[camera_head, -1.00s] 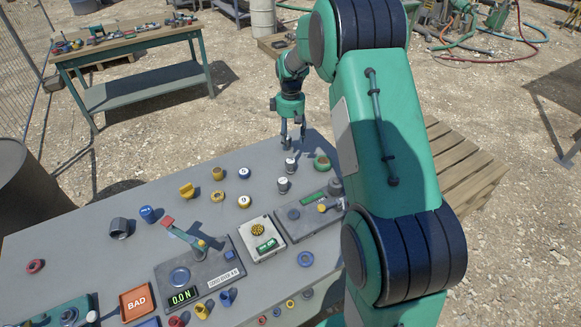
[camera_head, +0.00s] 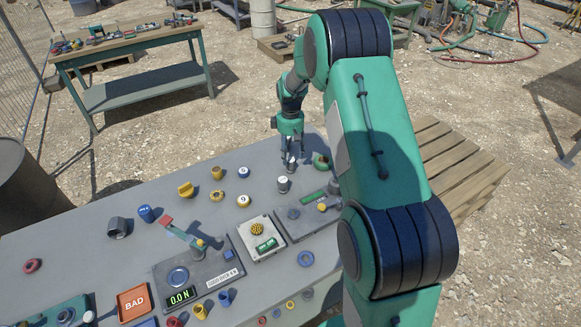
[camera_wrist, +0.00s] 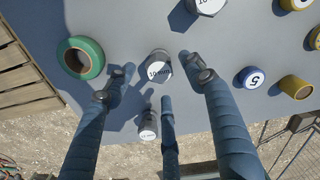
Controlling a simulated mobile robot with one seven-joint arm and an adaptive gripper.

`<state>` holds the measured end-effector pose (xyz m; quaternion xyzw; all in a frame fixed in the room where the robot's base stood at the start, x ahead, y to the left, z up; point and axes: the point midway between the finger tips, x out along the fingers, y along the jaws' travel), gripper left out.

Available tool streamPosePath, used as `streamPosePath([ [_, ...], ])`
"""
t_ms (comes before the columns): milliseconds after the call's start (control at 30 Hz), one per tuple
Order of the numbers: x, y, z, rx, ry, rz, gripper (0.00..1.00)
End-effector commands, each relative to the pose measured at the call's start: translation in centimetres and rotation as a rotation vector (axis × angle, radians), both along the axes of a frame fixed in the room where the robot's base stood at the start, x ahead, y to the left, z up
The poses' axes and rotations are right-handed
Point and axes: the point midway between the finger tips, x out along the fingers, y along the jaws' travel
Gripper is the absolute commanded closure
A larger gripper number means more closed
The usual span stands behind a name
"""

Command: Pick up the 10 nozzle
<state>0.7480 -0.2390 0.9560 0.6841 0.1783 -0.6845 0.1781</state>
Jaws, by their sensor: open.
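The 10 nozzle is a dark hexagonal piece with a white top marked "10 mm" (camera_wrist: 158,71), standing on the table in the wrist view. My gripper (camera_head: 290,166) is open in the head view, low over the table's far edge. In the wrist view my gripper (camera_wrist: 160,80) has its dark fingertips spread on both sides of the 10 nozzle, with no clear contact. In the head view the fingers largely hide this nozzle. A smaller white-topped nozzle (camera_wrist: 147,126) stands close by, beside a finger. Another larger nozzle (camera_wrist: 206,5) is cut off at the top; it shows in the head view (camera_head: 283,184).
A green ring (camera_wrist: 80,58) lies left of the fingers in the wrist view, and a blue-and-white "5" cap (camera_wrist: 250,77) lies right. Yellow pieces (camera_wrist: 295,87) are farther right. In the head view, a box with a green display (camera_head: 314,197) sits nearer on the grey table (camera_head: 80,222).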

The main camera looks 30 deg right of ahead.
Motion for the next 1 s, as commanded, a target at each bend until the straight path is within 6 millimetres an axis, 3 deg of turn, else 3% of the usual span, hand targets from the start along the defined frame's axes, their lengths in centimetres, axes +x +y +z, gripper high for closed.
streamPosePath([
  [467,0.0,0.0,-0.6,0.0,0.0,0.0,0.46],
  [800,0.2,-0.1,-4.2,0.0,0.001,0.0,0.46],
  [1000,0.2,-0.1,-5.4,0.0,-0.001,0.0,0.46],
])
